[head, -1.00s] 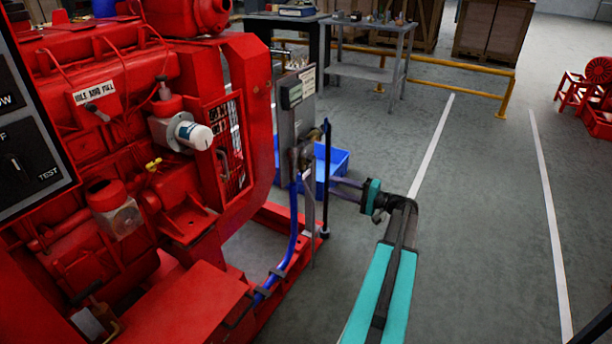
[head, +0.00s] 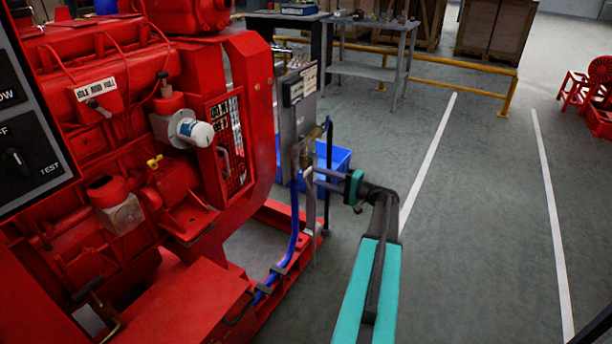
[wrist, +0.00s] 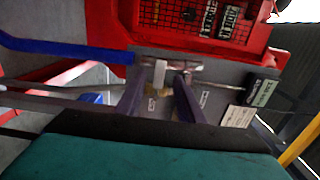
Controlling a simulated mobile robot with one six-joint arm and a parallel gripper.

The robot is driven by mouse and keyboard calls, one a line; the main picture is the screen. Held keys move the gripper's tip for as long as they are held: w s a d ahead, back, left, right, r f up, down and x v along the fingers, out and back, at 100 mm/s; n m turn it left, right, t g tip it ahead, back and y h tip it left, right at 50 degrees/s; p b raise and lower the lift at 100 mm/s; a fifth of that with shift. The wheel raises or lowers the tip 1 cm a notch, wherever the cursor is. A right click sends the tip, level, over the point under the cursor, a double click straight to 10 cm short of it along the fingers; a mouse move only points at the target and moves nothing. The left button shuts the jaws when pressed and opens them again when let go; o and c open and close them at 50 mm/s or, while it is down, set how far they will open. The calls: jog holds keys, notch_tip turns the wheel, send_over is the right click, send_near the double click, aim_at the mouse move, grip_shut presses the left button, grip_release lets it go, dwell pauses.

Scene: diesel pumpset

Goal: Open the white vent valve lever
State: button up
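A small white lever-like piece (wrist: 159,74) shows in the wrist view between the tips of my gripper's two dark purple fingers. Brass fittings (wrist: 157,93) sit just beside it on the grey panel. In the head view the brass valve fittings (head: 306,157) are on the upright grey panel (head: 299,110) beside the red engine; the white lever cannot be picked out clearly there. My gripper (head: 318,179) is just right of the fittings, its fingers pointing left at them. The fingers (wrist: 160,88) are apart, with a gap around the white piece; contact cannot be told.
The red engine (head: 120,140) fills the left side. A blue hose (head: 293,225) runs down from the panel to the red base frame. A dark upright rod (head: 328,170) stands close to the fingers. A blue crate (head: 340,160) lies behind.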

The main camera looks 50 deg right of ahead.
aim_at(308, 173)
jog(key=shift+x, duration=3.2)
